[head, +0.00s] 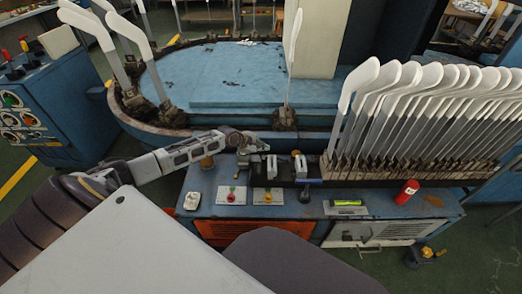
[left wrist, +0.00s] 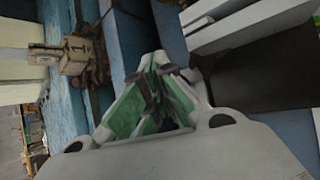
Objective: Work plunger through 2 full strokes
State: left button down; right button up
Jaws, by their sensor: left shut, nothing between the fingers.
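My left gripper (head: 262,143) reaches in from the left over the back of the blue bench (head: 385,222). In the left wrist view its green-padded fingers (left wrist: 160,78) come together at the tips with nothing between them. Below and right of it on the bench is a black fixture with two pale upright blocks (head: 271,166) (head: 300,166). A dark, blue-ended piece (head: 304,194) stands in front of the fixture. I cannot tell for certain which part is the plunger. My right gripper is not in view.
Many white sock boards (head: 372,90) stand in a rack at the right of the bench. A red cylinder (head: 407,190) and a green-yellow item (head: 346,203) lie in front. A blue turntable (head: 235,75) stands behind.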

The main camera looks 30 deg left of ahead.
aim_at(262, 153)
pick_arm(q)
jog(key=shift+s+f, duration=0.1)
jog(key=shift+f, duration=0.55)
dwell(1.0)
jog(key=shift+r, duration=0.1)
jog(key=shift+r+p, duration=1.7)
jog(key=shift+p, duration=0.95)
jog(key=shift+r, duration=0.1)
notch_tip(262, 153, up, 5)
jog(key=p, duration=0.6)
